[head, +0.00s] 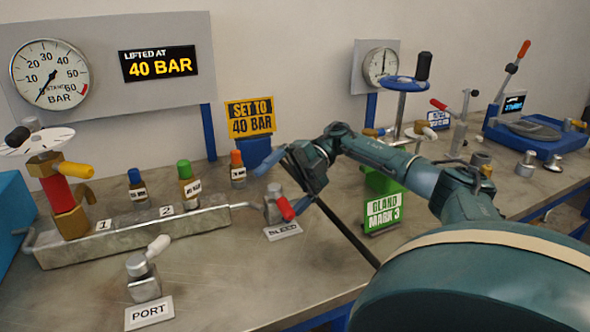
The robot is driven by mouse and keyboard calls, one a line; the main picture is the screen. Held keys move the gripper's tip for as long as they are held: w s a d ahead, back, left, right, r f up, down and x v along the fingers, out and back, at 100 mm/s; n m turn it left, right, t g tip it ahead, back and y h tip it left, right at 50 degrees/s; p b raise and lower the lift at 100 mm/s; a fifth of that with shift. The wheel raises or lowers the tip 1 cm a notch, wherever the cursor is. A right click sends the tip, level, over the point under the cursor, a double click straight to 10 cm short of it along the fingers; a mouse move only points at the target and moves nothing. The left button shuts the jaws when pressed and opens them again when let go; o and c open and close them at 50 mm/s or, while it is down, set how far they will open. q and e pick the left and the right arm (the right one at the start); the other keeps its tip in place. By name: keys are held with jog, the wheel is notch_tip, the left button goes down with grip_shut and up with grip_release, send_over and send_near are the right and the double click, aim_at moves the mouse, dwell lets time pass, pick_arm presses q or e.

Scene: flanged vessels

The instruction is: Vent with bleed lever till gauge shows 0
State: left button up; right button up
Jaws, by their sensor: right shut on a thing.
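The bleed valve (272,208) stands at the right end of the metal manifold, behind a small plate lettered BLEED (283,231). Its red lever (286,208) points down and to the right. My right gripper (291,195) is at this valve, shut on the bleed lever; the exact grip is partly hidden by the fingers. The round pressure gauge (49,75) is on the grey panel at upper left. Its needle points to lower left, at or very near 0. My left gripper is not in view.
The manifold (140,235) carries several coloured-top fittings. A port valve with a white handle (157,246) stands in front. A yellow sign says SET TO 40 BAR (250,116), a black display LIFTED AT 40 BAR (158,64). A green gland sign (384,210) stands close to my right arm.

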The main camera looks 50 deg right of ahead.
jog(key=shift+t, duration=0.4)
jog(key=d+r, duration=0.1)
jog(key=d, duration=0.1)
jog(key=w+d+r, duration=0.1)
jog(key=d, duration=0.1)
jog(key=shift+r, duration=0.3)
jog(key=shift+c, duration=0.3)
jog(key=shift+d, duration=0.35)
jog(key=c, duration=0.7)
jog(key=shift+s+d+f, duration=0.1)
jog(key=shift+s+d, duration=0.05)
jog(key=shift+d, duration=0.25)
jog(key=shift+c, duration=0.2)
jog(key=shift+f, duration=0.1)
